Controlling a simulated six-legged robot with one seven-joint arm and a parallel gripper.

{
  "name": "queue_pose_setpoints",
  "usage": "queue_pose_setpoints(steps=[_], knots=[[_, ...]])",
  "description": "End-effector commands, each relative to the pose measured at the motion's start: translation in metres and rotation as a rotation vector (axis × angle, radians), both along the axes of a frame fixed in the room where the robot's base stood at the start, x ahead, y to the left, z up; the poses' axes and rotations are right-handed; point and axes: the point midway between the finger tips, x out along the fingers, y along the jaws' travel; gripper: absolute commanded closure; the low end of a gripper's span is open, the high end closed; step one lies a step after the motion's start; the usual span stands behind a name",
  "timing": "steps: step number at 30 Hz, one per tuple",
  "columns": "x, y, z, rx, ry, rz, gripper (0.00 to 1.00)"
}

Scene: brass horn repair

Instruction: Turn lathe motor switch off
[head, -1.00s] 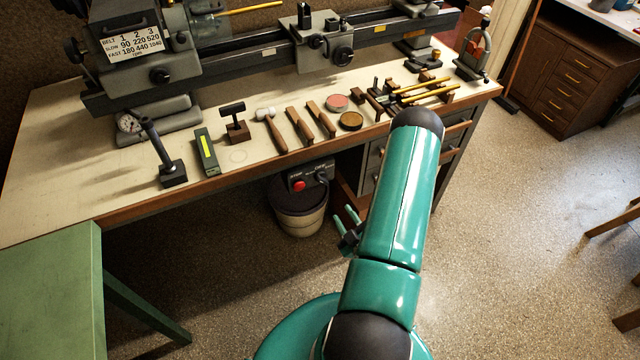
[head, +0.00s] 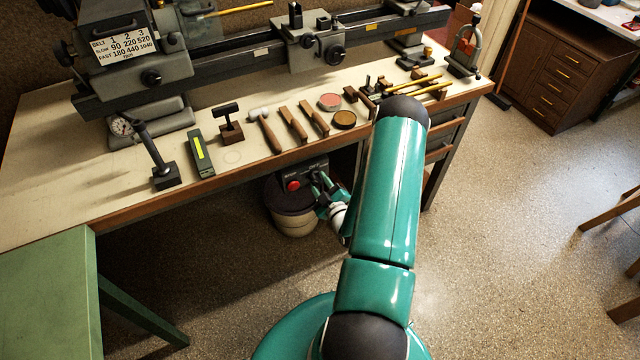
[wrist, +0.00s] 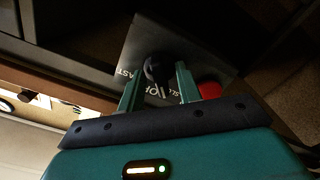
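The lathe motor switch is a grey box (head: 308,170) under the bench's front edge, with a red button (head: 293,185). In the wrist view the switch plate (wrist: 150,38) carries white lettering, partly hidden, and a black knob (wrist: 157,68). The red button (wrist: 209,90) shows beside the right finger. My gripper (head: 320,180) is at the switch's right side in the head view. In the wrist view my gripper (wrist: 157,85) is open, with one finger on either side of the knob and apparent gaps. The depth between fingertips and knob is unclear.
The wooden bench (head: 80,185) holds the grey lathe (head: 320,50) and several hand tools along its front. A round bin (head: 292,220) stands below the switch. A green table (head: 45,290) is at left. Open floor (head: 500,230) lies to the right.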

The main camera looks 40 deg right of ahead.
Motion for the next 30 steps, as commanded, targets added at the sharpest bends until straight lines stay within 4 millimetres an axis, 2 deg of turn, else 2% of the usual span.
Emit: queue_pose_setpoints(steps=[6,11,12,22,30], knots=[[0.0002,-0.0001,0.0001,0.0,0.0,0.0,0.65],[-0.0001,-0.0002,0.0001,-0.001,0.0,0.0,0.97],[-0.0001,-0.0002,0.0001,-0.001,0.0,0.0,1.0],[-0.0002,-0.0001,-0.0001,0.024,-0.006,-0.001,1.0],[-0.0005,-0.0001,-0.0002,0.152,-0.044,-0.001,1.0]])
